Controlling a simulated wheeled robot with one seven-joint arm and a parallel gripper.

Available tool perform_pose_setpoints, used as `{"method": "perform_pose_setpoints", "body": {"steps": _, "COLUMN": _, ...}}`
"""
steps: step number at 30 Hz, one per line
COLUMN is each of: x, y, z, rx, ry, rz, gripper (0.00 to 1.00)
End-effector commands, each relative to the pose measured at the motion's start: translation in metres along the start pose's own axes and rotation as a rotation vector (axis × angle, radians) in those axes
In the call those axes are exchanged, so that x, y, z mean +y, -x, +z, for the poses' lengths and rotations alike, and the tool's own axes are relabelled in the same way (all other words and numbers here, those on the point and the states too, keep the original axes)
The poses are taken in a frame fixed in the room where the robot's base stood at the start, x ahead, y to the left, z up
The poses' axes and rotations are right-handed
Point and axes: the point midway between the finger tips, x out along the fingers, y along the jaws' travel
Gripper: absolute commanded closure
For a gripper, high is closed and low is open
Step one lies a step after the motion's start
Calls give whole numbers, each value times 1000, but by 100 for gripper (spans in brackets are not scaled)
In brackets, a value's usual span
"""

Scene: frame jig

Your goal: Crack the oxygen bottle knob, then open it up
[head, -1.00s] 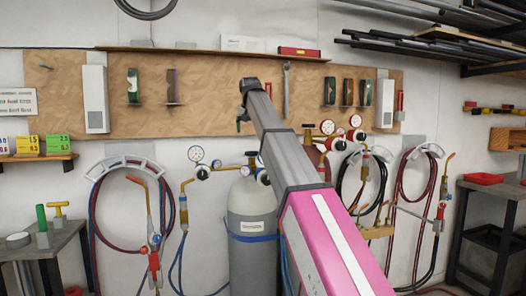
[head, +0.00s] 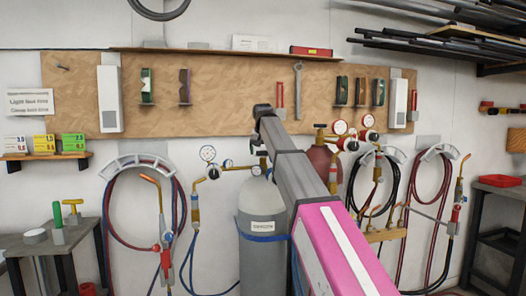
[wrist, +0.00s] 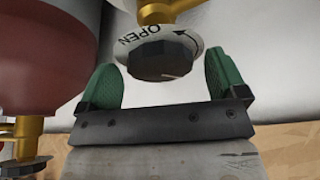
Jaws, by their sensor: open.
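The grey oxygen bottle (head: 262,225), labelled OXYGEN, stands upright by the wall, partly hidden by my arm. In the wrist view its dark round knob (wrist: 160,65) shows close up, with a white ring (wrist: 188,40) marked OPEN and a curved arrow. A brass stem (wrist: 165,10) runs behind it. My gripper (wrist: 162,75) is open, with one green finger on each side of the knob. A gap shows between each finger and the knob, so it is not clamped. In the head view my arm hides most of the gripper and the knob.
A dark red bottle (head: 322,165) with gauges stands just right of the oxygen bottle; its body (wrist: 40,50) is close to the left finger. Gauges (head: 208,154) and hoses hang left. A side table (head: 50,243) and dark shelf (head: 500,215) flank the area.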

Motion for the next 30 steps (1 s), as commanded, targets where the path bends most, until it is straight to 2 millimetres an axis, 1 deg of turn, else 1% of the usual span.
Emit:
{"method": "perform_pose_setpoints", "body": {"steps": 4, "x": 0, "y": 0, "z": 0, "rx": 0, "ry": 0, "rz": 0, "gripper": 9}}
{"method": "perform_pose_setpoints", "body": {"steps": 5, "x": 0, "y": 0, "z": 0, "rx": 0, "ry": 0, "rz": 0, "gripper": 19}}
{"method": "perform_pose_setpoints", "body": {"steps": 6, "x": 0, "y": 0, "z": 0, "rx": 0, "ry": 0, "rz": 0, "gripper": 32}}
{"method": "perform_pose_setpoints", "body": {"steps": 8, "x": 0, "y": 0, "z": 0, "rx": 0, "ry": 0, "rz": 0, "gripper": 52}}
{"method": "perform_pose_setpoints", "body": {"steps": 9, "x": 0, "y": 0, "z": 0, "rx": 0, "ry": 0, "rz": 0, "gripper": 59}}
{"method": "perform_pose_setpoints", "body": {"steps": 20, "x": 0, "y": 0, "z": 0, "rx": 0, "ry": 36, "rz": -15, "gripper": 59}}
{"method": "perform_pose_setpoints", "body": {"steps": 26, "x": 1, "y": 1, "z": 0, "rx": 0, "ry": 135, "rz": -57, "gripper": 59}}
{"method": "perform_pose_setpoints", "body": {"steps": 30, "x": 2, "y": 1, "z": 0, "rx": 1, "ry": 242, "rz": -100, "gripper": 59}}
